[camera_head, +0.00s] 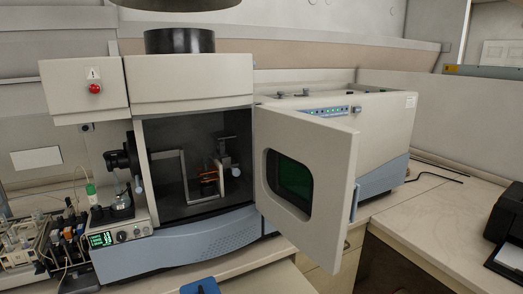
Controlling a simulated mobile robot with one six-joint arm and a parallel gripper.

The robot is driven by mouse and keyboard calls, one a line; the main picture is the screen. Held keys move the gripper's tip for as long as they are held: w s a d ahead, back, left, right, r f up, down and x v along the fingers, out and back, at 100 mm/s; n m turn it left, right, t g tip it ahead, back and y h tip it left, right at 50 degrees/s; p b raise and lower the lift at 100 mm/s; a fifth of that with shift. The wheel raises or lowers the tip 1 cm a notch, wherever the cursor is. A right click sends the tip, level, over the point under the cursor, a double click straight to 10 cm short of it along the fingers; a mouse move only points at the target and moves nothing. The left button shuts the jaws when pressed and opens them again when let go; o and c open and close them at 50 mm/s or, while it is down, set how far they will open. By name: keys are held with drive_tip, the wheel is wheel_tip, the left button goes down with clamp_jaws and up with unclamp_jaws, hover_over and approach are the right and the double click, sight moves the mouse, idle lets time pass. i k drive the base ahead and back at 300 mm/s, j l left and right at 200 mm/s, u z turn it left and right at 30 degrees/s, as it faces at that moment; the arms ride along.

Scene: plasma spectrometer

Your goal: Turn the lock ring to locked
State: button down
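The spectrometer (190,82) stands on the bench with its chamber open. The chamber door (337,165), with a dark green window, is swung out to the right. Inside the chamber are a pale bent frame (184,165), a copper-coloured coil (208,177) and a dark holder with a pale-tipped lever (236,171). A black round fitting (117,159) sits at the chamber's left side, with another pale-tipped lever (138,184) by it. I cannot make out for certain which part is the lock ring, nor its position.
The open door juts out over the bench front. A blue object (200,286) shows at the bottom edge. A black device (505,225) stands at the right. The right bench (435,220) is mostly clear.

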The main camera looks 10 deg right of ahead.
sight(130, 146)
drive_tip(key=i+j, duration=0.1)
drive_tip(key=j, duration=0.35)
drive_tip(key=i+j, duration=0.1)
drive_tip(key=j, duration=0.35)
drive_tip(key=i+j+z, duration=0.1)
drive_tip(key=j, duration=0.8)
drive_tip(key=i, duration=0.05)
